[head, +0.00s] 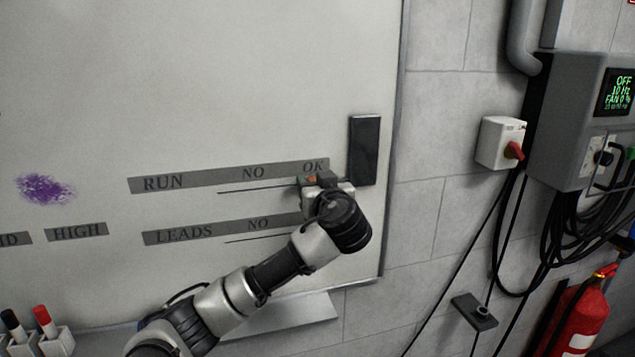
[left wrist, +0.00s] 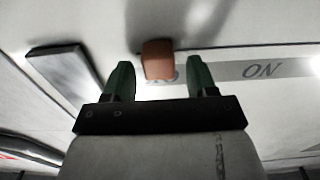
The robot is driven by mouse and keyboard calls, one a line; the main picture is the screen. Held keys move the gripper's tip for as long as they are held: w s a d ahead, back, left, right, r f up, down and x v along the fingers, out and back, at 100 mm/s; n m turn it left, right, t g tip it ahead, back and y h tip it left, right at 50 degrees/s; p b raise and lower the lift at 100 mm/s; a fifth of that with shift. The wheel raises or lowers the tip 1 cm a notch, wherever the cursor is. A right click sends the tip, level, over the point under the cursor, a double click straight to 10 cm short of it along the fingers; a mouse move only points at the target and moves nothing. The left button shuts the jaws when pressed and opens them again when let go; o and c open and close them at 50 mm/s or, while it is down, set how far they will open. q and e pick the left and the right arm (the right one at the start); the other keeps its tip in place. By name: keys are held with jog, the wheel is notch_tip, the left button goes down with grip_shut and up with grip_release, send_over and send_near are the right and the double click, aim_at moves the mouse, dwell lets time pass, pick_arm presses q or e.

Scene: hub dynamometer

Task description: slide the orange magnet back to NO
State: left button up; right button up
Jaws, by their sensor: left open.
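The orange magnet (head: 312,180) is on the whiteboard (head: 220,80) at the OK end of the RUN strip (head: 190,179), just below the word OK. NO stands to its left on that strip. My left gripper (head: 322,181) is at the magnet and partly hides it in the head view. In the left wrist view, the magnet (left wrist: 158,60) shows between the two green fingertips of my open left gripper (left wrist: 160,72), with a gap on each side. Whether it lies fully between the fingers in depth is unclear. My right gripper is not in view.
A dark eraser-like block (head: 364,150) is on the board just right of OK. The LEADS strip (head: 215,231) runs below, partly behind my arm. A pen holder (head: 50,343) is at lower left. The board left of the magnet along the strip is clear.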

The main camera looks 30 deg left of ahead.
aim_at(253, 185)
pick_arm(q)
jog(key=shift+c, duration=0.3)
grip_shut()
jog(key=s+a+b, duration=0.1)
jog(key=s+b, duration=0.1)
jog(key=s+a+f+b, duration=0.1)
jog(key=a+b, duration=0.1)
jog(key=shift+s+a, duration=0.1)
jog(key=shift+s, duration=0.3)
jog(key=s+a+b, duration=0.2)
jog(key=s+a, duration=0.1)
jog(key=s+a+b, duration=0.1)
jog(key=s, duration=0.1)
jog(key=shift+s+a+r, duration=0.25)
jog(key=shift+a+r, duration=0.05)
jog(key=shift+a, duration=0.05)
jog(key=shift+s+a+r, duration=0.1)
jog(key=shift+s+a, duration=0.05)
